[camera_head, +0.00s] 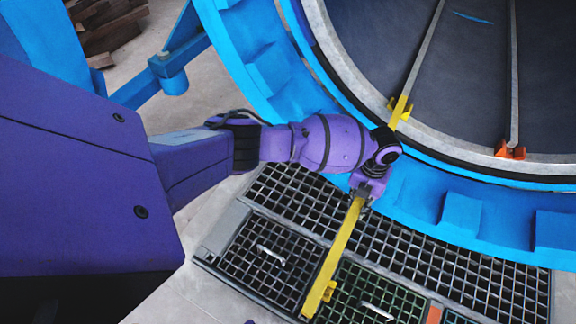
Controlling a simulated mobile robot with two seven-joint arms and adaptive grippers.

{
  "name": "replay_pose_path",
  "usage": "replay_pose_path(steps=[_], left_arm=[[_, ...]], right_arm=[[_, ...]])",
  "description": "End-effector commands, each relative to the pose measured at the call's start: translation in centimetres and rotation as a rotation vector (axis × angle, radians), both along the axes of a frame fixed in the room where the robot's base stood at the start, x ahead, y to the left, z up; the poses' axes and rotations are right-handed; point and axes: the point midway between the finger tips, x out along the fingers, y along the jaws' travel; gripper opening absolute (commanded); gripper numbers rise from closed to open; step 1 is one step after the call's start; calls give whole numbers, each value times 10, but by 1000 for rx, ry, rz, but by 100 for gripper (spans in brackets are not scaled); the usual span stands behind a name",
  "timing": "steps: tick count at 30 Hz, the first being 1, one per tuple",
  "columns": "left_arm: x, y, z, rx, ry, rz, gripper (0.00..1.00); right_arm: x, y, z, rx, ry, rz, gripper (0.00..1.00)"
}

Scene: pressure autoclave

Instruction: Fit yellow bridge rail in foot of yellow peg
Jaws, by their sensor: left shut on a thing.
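The yellow bridge rail (335,255) is a long, straight yellow bar. It slants over the floor grating from the blue rim down to the bottom of the picture. My left gripper (362,194) is shut on its upper end. Another yellow piece (399,112) stands at the autoclave mouth, at the end of an inner track, partly hidden behind my left wrist. I cannot tell which yellow piece is the peg's foot. My right gripper is not in view.
The blue autoclave ring (462,217) curves around the dark opening. An orange fitting (510,151) sits at the second inner track's end. The grating (480,283) has light handles (271,255) and an orange piece at the bottom. Wood (108,28) lies at top left.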

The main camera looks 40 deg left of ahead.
Motion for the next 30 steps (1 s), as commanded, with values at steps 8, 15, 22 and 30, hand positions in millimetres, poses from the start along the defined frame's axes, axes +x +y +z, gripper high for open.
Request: replay_pose_path(steps=[8, 15, 22, 30], left_arm=[[3, -2, -4, -2, -6, -1, 0], [3, -2, -9, -2, -6, -1, 0], [3, -2, -14, -2, -6, -1, 0], [3, -2, -18, -2, -7, -1, 29]], right_arm=[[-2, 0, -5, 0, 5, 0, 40], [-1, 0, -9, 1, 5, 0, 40], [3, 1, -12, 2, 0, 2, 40], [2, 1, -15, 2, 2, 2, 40]])
